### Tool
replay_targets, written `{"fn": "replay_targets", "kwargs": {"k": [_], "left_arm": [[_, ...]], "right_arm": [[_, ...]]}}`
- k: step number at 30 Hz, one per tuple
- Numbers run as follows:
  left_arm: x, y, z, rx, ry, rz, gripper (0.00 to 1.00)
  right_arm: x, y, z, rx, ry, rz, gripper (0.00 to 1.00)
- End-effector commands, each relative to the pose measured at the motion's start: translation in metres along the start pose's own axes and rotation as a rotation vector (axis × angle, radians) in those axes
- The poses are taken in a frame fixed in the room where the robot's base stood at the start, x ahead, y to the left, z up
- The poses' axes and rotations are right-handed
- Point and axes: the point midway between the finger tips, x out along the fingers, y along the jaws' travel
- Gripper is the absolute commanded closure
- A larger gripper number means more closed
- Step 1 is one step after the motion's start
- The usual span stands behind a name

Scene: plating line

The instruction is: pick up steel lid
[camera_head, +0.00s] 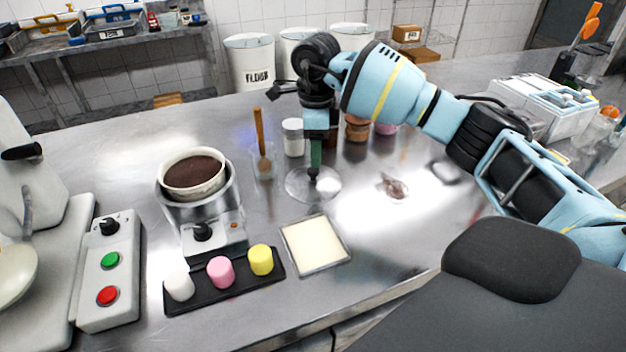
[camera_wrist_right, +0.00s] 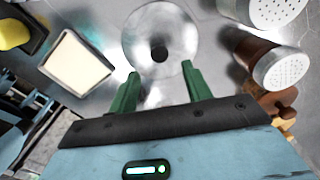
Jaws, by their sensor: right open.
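The steel lid (camera_head: 300,184) is a shiny round disc with a dark knob, lying on the steel counter in the head view. It also shows in the right wrist view (camera_wrist_right: 180,38), its knob just beyond the fingertips. My right gripper (camera_head: 316,170) points down over the lid with its green fingers close to the knob. In the right wrist view the two fingers (camera_wrist_right: 162,80) stand apart with nothing between them. Whether the fingers touch the lid cannot be told. My left gripper is not in view.
A cream-filled tray (camera_head: 316,244) and a black tray (camera_head: 225,290) with white, pink and yellow pieces lie in front. A pot (camera_head: 194,176) stands on a warmer at left. A jar (camera_head: 293,138) and a brown shaker (camera_head: 357,129) stand behind the lid.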

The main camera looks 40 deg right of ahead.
Motion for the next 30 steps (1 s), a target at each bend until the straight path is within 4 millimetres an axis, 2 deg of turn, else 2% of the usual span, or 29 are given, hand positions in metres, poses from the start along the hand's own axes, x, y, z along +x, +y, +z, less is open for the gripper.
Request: {"fn": "replay_targets", "kwargs": {"k": [5, 10, 15, 24, 30], "left_arm": [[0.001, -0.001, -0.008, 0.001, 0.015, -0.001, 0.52], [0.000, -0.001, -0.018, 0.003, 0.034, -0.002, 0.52], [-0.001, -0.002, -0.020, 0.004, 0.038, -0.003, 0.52], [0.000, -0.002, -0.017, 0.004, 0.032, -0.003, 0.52], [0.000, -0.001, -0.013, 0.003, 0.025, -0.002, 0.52]], "right_arm": [[0.005, 0.000, 0.001, 0.000, 0.000, 0.000, 0.51], [0.027, 0.001, 0.004, 0.000, 0.001, 0.000, 0.51], [0.047, 0.000, 0.004, 0.001, 0.000, -0.001, 0.51], [0.052, 0.000, 0.004, 0.000, -0.001, -0.002, 0.51], [0.051, 0.000, 0.005, 0.000, -0.001, -0.002, 0.76]]}}
